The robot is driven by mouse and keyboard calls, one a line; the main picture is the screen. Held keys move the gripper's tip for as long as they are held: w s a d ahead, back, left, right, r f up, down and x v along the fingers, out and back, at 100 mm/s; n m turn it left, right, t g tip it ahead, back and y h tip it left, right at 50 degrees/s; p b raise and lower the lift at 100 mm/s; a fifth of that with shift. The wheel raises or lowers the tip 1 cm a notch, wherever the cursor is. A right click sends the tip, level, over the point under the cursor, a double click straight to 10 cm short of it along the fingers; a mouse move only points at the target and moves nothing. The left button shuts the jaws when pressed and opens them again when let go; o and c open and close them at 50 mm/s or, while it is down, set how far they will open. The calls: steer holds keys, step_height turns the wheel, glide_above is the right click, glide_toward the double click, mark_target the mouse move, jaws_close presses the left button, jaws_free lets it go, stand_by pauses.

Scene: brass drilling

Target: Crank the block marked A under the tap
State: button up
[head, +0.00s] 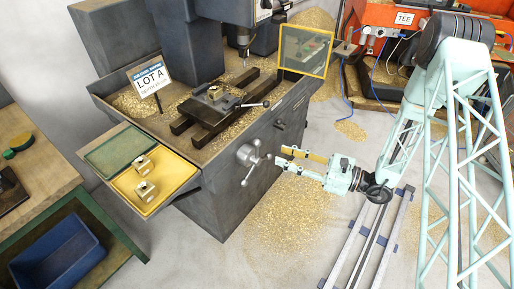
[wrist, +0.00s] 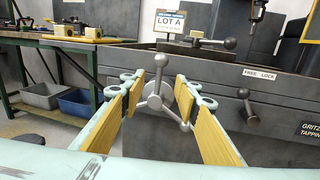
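A grey crank (head: 250,158) with several spokes sits on the cabinet front; in the wrist view its hub (wrist: 155,102) shows between my fingers. My gripper (head: 280,157) is open, its yellow-padded fingers pointing at the crank; in the wrist view (wrist: 170,92) nothing is pinched, and I cannot tell whether a spoke is touched. A small piece in the vise is too small to read. Two brass blocks (head: 145,164) lie on the yellow tray (head: 184,172); no letter is legible on them.
A LOT A sign (head: 152,78) stands on the chip-covered machine bed. A yellow-framed guard (head: 305,50) is at the bed's right. In the wrist view a lever (wrist: 248,112) hangs under a FREE LOCK label (wrist: 258,74), right of the crank. A green tray (head: 118,148) adjoins the yellow one.

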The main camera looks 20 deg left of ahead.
mark_target(257, 147)
steer(key=shift+w+a+b, duration=0.3)
steer(key=shift+a, duration=1.6)
steer(key=shift+w+a+b, duration=0.25)
steer(key=shift+w+a, duration=0.05)
steer(key=shift+a, duration=1.6)
steer(key=shift+w+a+b, duration=0.3)
steer(key=shift+a, duration=1.6)
jaws_close()
